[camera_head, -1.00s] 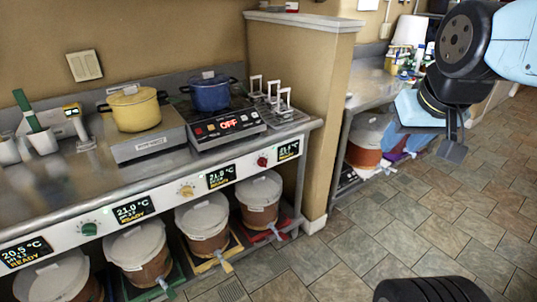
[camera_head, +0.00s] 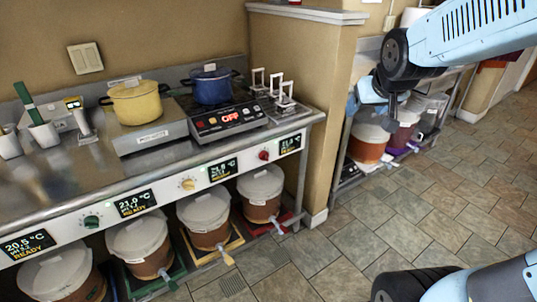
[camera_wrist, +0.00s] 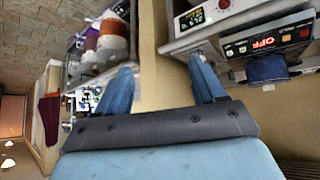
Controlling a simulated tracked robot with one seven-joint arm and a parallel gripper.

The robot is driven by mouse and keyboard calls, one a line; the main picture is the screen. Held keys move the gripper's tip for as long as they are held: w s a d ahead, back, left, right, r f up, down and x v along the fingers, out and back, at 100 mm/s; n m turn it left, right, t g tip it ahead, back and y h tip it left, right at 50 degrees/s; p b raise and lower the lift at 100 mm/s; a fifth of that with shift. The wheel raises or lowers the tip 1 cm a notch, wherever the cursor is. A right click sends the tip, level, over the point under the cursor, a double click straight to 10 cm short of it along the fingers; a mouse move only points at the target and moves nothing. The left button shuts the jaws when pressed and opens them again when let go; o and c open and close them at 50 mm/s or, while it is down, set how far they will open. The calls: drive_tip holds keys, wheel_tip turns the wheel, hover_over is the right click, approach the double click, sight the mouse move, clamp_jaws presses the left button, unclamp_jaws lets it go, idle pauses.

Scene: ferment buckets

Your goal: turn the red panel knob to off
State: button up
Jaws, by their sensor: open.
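The red knob (camera_head: 264,155) sits on the white front panel (camera_head: 106,215) of the steel bench, left of the rightmost display. Its pointer is too small to read. In the wrist view a small red spot (camera_wrist: 224,4) beside a display at the top edge looks like this knob. My gripper (camera_head: 372,100) hangs right of the tan partition wall, well to the right of the knob and apart from it. The wrist view shows its two blue fingers spread wide (camera_wrist: 163,84), with nothing between them.
Green (camera_head: 92,222) and yellow (camera_head: 188,184) knobs share the panel. Lidded buckets (camera_head: 205,212) stand below. A yellow pot (camera_head: 136,104) and a blue pot (camera_head: 211,87) stand on top. The partition wall (camera_head: 320,110) juts out between knob and gripper. The tiled floor ahead (camera_head: 330,262) is clear.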

drive_tip(key=w+a+f+n+t+y, duration=0.1)
drive_tip(key=w+f, duration=0.2)
drive_tip(key=w, duration=0.3)
drive_tip(key=w+a+f+t, duration=0.1)
drive_tip(key=w+a+f, duration=0.15)
drive_tip(key=w, duration=0.45)
drive_tip(key=n+t+y, duration=0.4)
drive_tip(key=y, duration=0.1)
approach(267, 158)
drive_tip(key=w+d+r, duration=0.2)
drive_tip(key=d+r, duration=0.6)
drive_tip(key=s+a+f+y, duration=0.4)
drive_tip(key=s+f, duration=0.1)
drive_tip(key=f, duration=0.5)
drive_tip(key=shift+n+t, duration=0.4)
drive_tip(key=x, duration=1.4)
drive_tip(key=shift+w+d, duration=0.1)
drive_tip(key=shift+c, duration=0.4)
